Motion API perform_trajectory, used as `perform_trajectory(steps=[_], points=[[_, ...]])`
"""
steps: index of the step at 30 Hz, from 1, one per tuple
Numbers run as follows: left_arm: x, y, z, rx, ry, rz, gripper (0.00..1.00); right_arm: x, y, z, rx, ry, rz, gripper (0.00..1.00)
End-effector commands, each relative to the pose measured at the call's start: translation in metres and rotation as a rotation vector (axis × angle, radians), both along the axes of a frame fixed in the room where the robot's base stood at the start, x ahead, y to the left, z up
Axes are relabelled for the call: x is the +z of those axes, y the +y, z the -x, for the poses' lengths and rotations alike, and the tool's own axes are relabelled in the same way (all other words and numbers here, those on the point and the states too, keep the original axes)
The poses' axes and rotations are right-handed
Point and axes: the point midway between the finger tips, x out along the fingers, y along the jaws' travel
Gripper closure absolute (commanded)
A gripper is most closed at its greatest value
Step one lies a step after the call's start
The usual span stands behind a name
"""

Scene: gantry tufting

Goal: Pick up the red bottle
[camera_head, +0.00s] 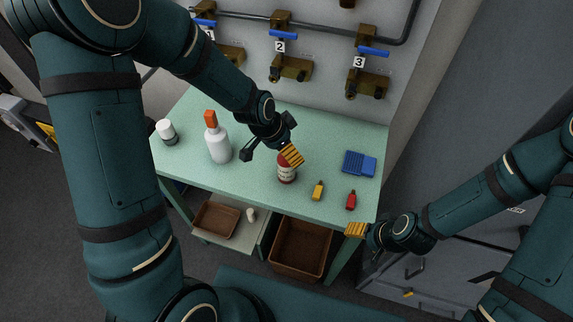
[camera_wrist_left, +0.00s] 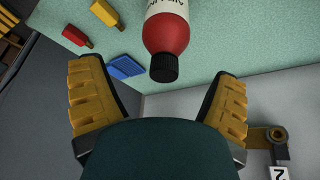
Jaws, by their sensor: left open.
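A red bottle (camera_head: 286,174) with a white label stands on the green table, partly hidden by my left gripper (camera_head: 291,155). In the left wrist view the red bottle (camera_wrist_left: 166,33) shows its black cap, ahead of and between the spread yellow fingers of my left gripper (camera_wrist_left: 158,72). The fingers are open and apart from the bottle. A much smaller red bottle (camera_head: 351,200) lies or stands near the front right of the table. My right gripper (camera_head: 357,229) is beside the table's front right corner; its finger gap does not show.
Valves with blue handles (camera_head: 373,51) line the wall behind. Brown bins (camera_head: 300,249) sit below.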

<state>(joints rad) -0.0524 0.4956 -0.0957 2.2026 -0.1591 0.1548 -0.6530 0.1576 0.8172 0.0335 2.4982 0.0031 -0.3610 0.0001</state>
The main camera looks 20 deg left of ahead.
Motion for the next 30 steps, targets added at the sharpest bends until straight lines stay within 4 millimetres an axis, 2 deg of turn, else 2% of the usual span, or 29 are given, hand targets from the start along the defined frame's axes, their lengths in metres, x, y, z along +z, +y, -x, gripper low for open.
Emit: perform_trajectory(steps=[3,7,17,20,21,25,30], points=[[-0.017,0.000,-0.005,-0.001,0.005,-0.001,0.11,0.002,0.000,0.000,0.000,0.000,0.000,0.36],[-0.030,-0.004,-0.009,-0.001,0.002,0.001,0.11,0.002,0.000,0.000,0.000,0.000,0.000,0.36],[-0.035,-0.005,-0.011,0.000,0.001,0.001,0.11,0.002,0.000,0.000,0.000,0.000,0.000,0.36],[-0.035,-0.005,-0.011,0.000,0.001,0.001,0.41,0.002,0.000,0.000,0.000,0.000,0.000,0.36],[-0.035,-0.005,-0.011,0.000,0.001,0.001,0.55,0.002,0.000,0.000,0.000,0.000,0.000,0.36],[-0.035,-0.005,-0.011,0.000,0.001,0.000,1.00,0.002,0.000,0.000,0.000,0.000,0.000,0.36],[-0.035,-0.005,-0.010,-0.001,0.003,-0.001,1.00,0.002,0.000,0.000,0.000,0.000,0.000,0.36]])
